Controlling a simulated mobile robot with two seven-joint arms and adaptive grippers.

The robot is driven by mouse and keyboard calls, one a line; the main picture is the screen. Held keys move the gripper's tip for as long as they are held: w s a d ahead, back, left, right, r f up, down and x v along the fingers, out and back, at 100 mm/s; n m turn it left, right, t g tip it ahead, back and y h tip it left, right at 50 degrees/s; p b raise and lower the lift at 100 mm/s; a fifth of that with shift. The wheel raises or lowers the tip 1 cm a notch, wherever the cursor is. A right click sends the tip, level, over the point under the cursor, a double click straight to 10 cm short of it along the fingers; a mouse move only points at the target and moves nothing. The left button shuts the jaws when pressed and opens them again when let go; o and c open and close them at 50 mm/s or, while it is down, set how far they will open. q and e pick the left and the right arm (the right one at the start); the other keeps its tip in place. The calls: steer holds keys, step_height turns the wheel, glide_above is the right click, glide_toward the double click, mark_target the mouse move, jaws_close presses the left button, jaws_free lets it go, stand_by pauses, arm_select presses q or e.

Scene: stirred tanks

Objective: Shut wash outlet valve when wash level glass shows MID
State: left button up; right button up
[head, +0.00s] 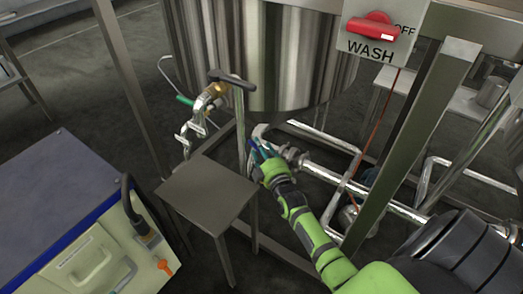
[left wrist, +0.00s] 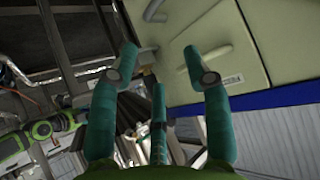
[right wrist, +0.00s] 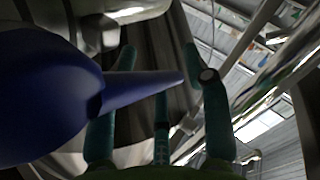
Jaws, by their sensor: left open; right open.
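The steel tank (head: 265,60) stands at the top of the head view. A red switch (head: 372,27) is on the panel marked WASH and OFF. My right gripper (head: 262,152) is below the tank, at a pipe fitting with a blue handle. In the right wrist view the blue handle (right wrist: 50,95) looms close, and its narrow end lies across the open fingers (right wrist: 160,75). I cannot tell whether they touch it. My left gripper (left wrist: 162,65) is open and empty in the left wrist view, outside the head view. I cannot make out a level glass.
A small steel stand (head: 207,190) is left of my right arm. A pale cabinet (head: 95,265) with a blue-edged top is at lower left. A black-handled fitting (head: 213,97) hangs at the tank's left. Shiny pipes (head: 365,185) and a steel post (head: 405,145) crowd the right.

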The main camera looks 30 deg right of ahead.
jaws_close()
arm_select(q)
steer(key=shift+w, duration=0.1)
